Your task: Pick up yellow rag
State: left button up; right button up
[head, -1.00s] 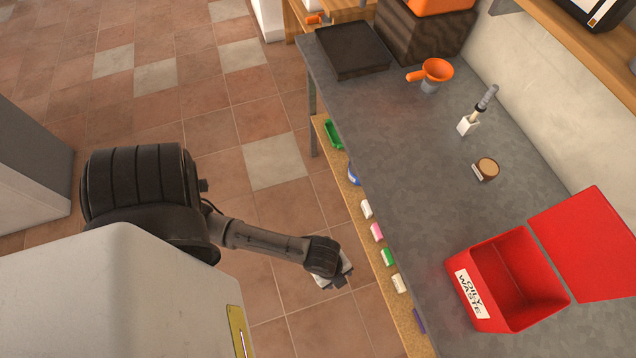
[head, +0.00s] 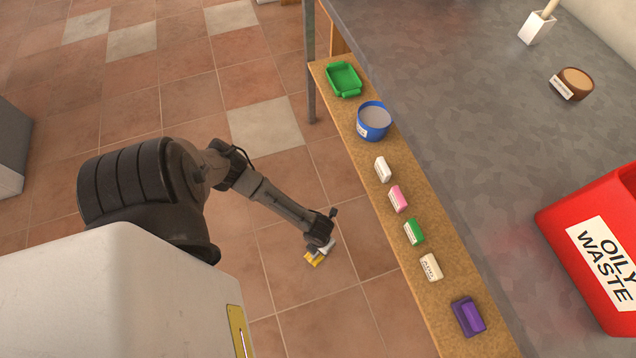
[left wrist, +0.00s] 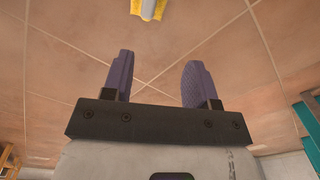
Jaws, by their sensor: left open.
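A small yellow thing, likely the yellow rag (head: 313,259), shows on or just above the tiled floor, partly covered by my left gripper (head: 322,246). In the left wrist view a yellow piece with a pale middle (left wrist: 148,9) is cut off by the top edge, beyond the fingertips. My left gripper (left wrist: 158,65) is open there, with nothing between its two purple-grey fingers. The gap between fingers and the yellow thing is hard to judge. My right gripper is not in view.
A wooden low shelf (head: 385,215) runs right of my left arm, holding a green tray (head: 344,79), a blue tin (head: 374,121), several small blocks and a purple one (head: 468,317). A grey worktop (head: 450,130) carries a red oily waste bin (head: 600,250).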

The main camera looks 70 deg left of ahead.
pick_arm(q)
jog(key=shift+m, duration=0.4)
jog(key=f+b, duration=0.2)
jog(key=f, duration=0.1)
jog(key=a+f+b, duration=0.1)
jog(key=f+b, duration=0.1)
jog(key=f, duration=0.2)
jog(key=a+f+b, duration=0.1)
jog(key=f+b, duration=0.1)
jog(key=f, duration=0.2)
jog(key=shift+f, duration=0.2)
jog(key=shift+f+b, duration=0.1)
jog(key=shift+b, duration=0.2)
notch_tip(320, 180, down, 5)
jog(key=b, duration=0.4)
jog(key=shift+d, duration=0.1)
jog(key=shift+w, duration=0.1)
jog(key=shift+c, duration=0.6)
grip_shut()
